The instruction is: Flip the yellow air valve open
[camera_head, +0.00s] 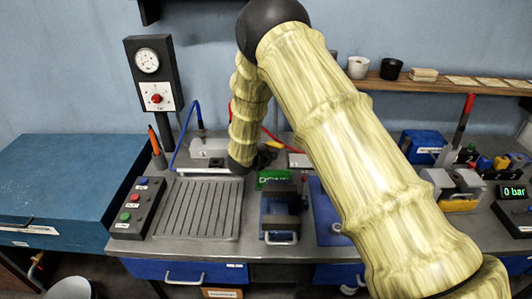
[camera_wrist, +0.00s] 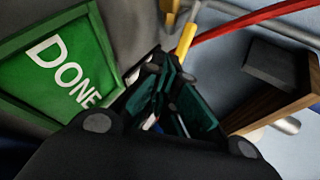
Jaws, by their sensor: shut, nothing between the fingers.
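The yellow air valve lever (camera_wrist: 186,39) shows at the top centre of the wrist view, near a red hose. In the head view a small yellow piece (camera_head: 274,144) shows beside my gripper at the back of the bench; it appears to be the same lever. My gripper (camera_wrist: 168,82) is shut and empty, its dark green-padded fingers pointing toward the lever. In the head view my gripper (camera_head: 265,159) is small and dark, partly hidden by my arm. The lever looks just beyond the fingertips; I cannot tell whether they touch. The valve body is mostly hidden.
A green DONE sign (camera_wrist: 62,62) stands left of my gripper in the wrist view. A dark block on wood (camera_wrist: 275,80) is at right. The red hose (camera_wrist: 240,22) crosses above. A display (camera_head: 513,191) reads 0 bar. A ribbed tray (camera_head: 197,208) lies empty on the bench.

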